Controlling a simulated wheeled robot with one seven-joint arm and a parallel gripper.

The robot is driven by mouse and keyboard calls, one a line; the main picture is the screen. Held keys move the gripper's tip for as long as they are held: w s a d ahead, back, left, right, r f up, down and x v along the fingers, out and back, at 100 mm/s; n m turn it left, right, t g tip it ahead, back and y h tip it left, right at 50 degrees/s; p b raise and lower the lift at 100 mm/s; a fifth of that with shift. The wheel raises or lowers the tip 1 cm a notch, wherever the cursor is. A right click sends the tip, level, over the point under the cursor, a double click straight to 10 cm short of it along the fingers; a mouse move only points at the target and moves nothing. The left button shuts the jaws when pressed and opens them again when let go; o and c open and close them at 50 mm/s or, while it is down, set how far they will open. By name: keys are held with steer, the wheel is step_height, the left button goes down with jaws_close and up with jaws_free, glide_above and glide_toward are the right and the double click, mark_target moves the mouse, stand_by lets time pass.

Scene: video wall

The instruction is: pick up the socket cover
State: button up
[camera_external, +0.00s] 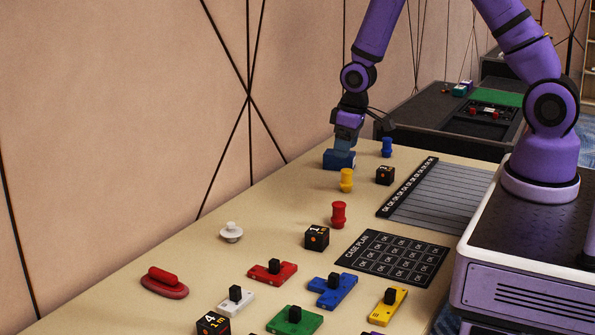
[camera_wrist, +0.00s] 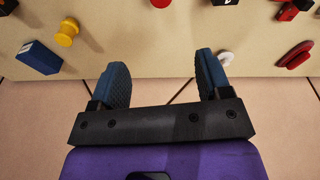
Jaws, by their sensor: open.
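A small white round piece with a knob (camera_external: 231,232), which looks like the socket cover, sits on the beige table near the wall side. In the wrist view the white piece (camera_wrist: 225,58) shows beside and partly behind my right finger. My gripper (camera_external: 345,147) is farther along the table, at its far end, and well apart from the white piece. The wrist view shows my gripper (camera_wrist: 162,62) with its two blue fingers spread and nothing between them. A blue block (camera_external: 338,160) shows just below the fingers in the external view; in the wrist view it lies left of them.
Yellow (camera_external: 346,180), red (camera_external: 338,214) and blue (camera_external: 387,147) spools and a black cube (camera_external: 317,238) stand on the table. A red handled piece (camera_external: 165,282) lies near the wall. Several coloured blocks fill the front. A black case plan sheet (camera_external: 345,262) lies right.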

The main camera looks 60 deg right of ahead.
glide_above(339, 203)
steer(key=s, duration=0.1)
steer(key=f, duration=0.8)
steer(key=shift+s+a, duration=0.1)
steer(key=shift+a, duration=0.1)
steer(key=shift+w+d+f, duration=0.1)
steer(key=shift+w+f, duration=0.1)
steer(key=shift+f, duration=1.55)
steer(key=shift+w+a+f, duration=0.1)
steer(key=shift+w+f, duration=0.15)
steer(key=shift+f, duration=1.5)
steer(key=shift+w+d+f, duration=0.1)
steer(key=shift+w+f, duration=0.1)
steer(key=shift+f, duration=1.55)
steer(key=shift+c, duration=0.2)
steer(key=c, duration=0.9)
